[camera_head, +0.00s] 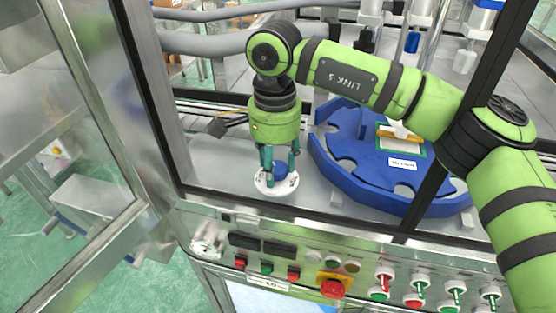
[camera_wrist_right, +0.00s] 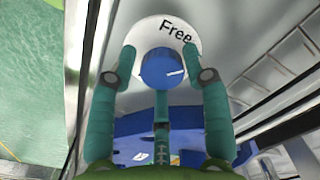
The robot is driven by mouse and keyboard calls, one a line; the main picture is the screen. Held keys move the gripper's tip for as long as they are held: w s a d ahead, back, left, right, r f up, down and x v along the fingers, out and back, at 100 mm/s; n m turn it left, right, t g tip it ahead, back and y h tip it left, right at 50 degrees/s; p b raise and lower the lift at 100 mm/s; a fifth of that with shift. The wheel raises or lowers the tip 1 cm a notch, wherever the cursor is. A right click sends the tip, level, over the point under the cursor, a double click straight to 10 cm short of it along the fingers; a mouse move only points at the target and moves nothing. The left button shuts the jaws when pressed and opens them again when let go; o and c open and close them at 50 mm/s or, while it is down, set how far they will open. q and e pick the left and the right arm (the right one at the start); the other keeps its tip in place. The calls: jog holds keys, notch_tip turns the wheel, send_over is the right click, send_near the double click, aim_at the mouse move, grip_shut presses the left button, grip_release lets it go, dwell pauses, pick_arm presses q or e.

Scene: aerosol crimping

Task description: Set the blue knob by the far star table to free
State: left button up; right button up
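The blue knob (camera_head: 280,170) sits on a round white dial plate (camera_head: 268,188) beside the blue star table (camera_head: 350,170). In the right wrist view the knob (camera_wrist_right: 161,69) carries a short white mark pointing right and slightly up. The word "Free" (camera_wrist_right: 175,31) is printed on the plate above and right of the knob. My right gripper (camera_head: 280,172) points down with its teal fingers on either side of the knob. In the wrist view its fingertips (camera_wrist_right: 159,66) are spread, with narrow gaps to the knob. My left gripper is out of view.
A control panel with a red emergency button (camera_head: 334,289) and several small switches runs along the front. A dark frame post (camera_head: 425,195) stands right of the knob. An open glass door (camera_head: 85,130) is at left. Grey hoses (camera_head: 205,43) cross behind.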

jog(key=shift+s+a, duration=0.15)
jog(key=shift+a, duration=0.1)
jog(key=shift+d, duration=0.1)
jog(key=shift+d+r, duration=0.1)
jog(key=shift+r, duration=0.15)
notch_tip(320, 180, up, 12)
jog(key=shift+a+f, duration=0.15)
jog(key=shift+a, duration=0.05)
dwell(1.7)
